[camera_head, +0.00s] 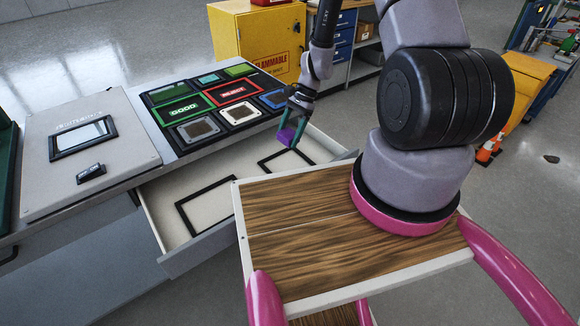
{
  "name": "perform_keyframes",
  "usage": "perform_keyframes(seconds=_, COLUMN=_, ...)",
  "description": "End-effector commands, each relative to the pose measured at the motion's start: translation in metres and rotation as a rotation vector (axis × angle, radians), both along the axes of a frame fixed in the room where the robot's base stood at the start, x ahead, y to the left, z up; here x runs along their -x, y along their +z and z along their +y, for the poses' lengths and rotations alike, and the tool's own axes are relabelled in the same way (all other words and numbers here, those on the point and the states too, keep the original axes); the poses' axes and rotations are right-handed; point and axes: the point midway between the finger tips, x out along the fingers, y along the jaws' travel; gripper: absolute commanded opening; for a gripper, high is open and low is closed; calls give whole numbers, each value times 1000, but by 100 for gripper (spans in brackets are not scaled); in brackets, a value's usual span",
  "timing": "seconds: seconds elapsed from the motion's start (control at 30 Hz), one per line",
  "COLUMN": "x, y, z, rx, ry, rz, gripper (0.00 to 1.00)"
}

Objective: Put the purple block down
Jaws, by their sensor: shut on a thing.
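The purple block (286,135) is small and sits between the fingers of my gripper (291,132), which is shut on it. My gripper points down and holds the block above the back right part of an open drawer (172,198). The drawer has a pale floor with two black rectangular outlines, a larger one (180,212) at the left and another (263,163) at the right, near the block. The block looks apart from the drawer floor, but its exact height is hard to tell. My fingers hide part of the block.
A board with coloured frames, including a green "GOOD" frame (182,108) and a red "REJECT" frame (231,91), lies on the worktop behind the drawer. A grey panel (120,118) stands left of it. A yellow flammables cabinet (262,48) stands behind. My wooden-topped base is close to the drawer's right side.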

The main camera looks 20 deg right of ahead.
Motion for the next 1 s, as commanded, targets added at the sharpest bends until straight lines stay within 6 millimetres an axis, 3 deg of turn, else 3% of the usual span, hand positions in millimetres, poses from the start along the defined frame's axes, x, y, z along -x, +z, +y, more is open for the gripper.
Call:
perform_keyframes(seconds=0.17, x=5, y=-18, z=0, rx=-1, ry=-69, rz=2, gripper=14)
perform_keyframes(seconds=0.33, x=5, y=-50, z=1, rx=-2, ry=-70, rz=2, gripper=14)
perform_keyframes(seconds=0.73, x=5, y=-99, z=1, rx=-2, ry=-67, rz=0, gripper=14)
perform_keyframes(seconds=1.0, x=4, y=-105, z=0, rx=-1, ry=-65, rz=-3, gripper=14)
